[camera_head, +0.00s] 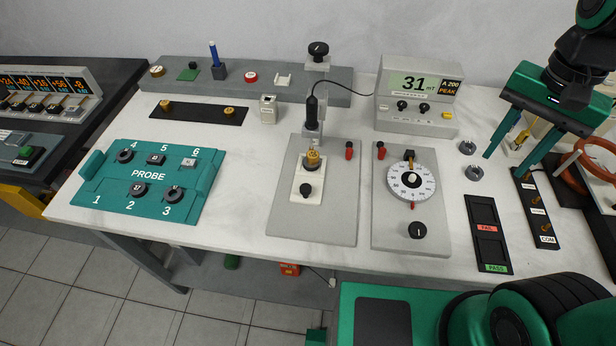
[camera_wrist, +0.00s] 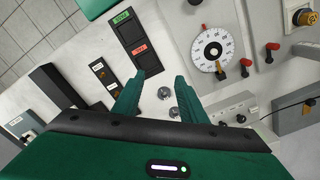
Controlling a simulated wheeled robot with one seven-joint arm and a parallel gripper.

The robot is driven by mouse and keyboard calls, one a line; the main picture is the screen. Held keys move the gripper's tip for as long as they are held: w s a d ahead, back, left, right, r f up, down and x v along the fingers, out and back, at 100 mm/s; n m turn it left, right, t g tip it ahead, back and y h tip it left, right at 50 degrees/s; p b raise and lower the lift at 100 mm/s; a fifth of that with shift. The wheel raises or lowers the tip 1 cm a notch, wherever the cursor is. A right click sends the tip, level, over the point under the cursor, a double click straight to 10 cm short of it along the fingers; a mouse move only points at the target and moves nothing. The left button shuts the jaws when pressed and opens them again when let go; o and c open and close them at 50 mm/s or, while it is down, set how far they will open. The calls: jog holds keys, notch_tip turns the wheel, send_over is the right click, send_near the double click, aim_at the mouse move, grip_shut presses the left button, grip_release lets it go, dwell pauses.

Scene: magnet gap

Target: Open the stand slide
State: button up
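A grey stand plate (camera_head: 330,220) lies mid-table, with an upright post holding a black probe (camera_head: 312,108) on a cable. On it is a white slide plate (camera_head: 299,178) with a brass round piece (camera_head: 313,159) and a black knob (camera_head: 306,190). The probe stands just behind and above the brass piece. I cannot tell the slide's exact state. In the wrist view, the brass piece (camera_wrist: 302,17) shows at the upper right edge. My gripper (camera_head: 505,166) is open and empty at the right, far from the stand; its two green fingers (camera_wrist: 160,76) are apart.
Right of the stand are a dial plate (camera_head: 384,226) and a meter reading 31 mT (camera_head: 415,83). Small round metal pieces (camera_head: 473,173), a FAIL/PASS tray (camera_head: 488,236) and a black strip (camera_head: 537,213) lie near my gripper. A teal PROBE tray (camera_head: 112,188) is left. White table shows between.

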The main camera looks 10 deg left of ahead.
jog(key=w+a, duration=0.4)
jog(key=a, duration=0.7)
jog(key=m, duration=0.2)
send_near(306, 187)
notch_tip(306, 187, down, 8)
jog(key=shift+f, duration=0.1)
grip_shut()
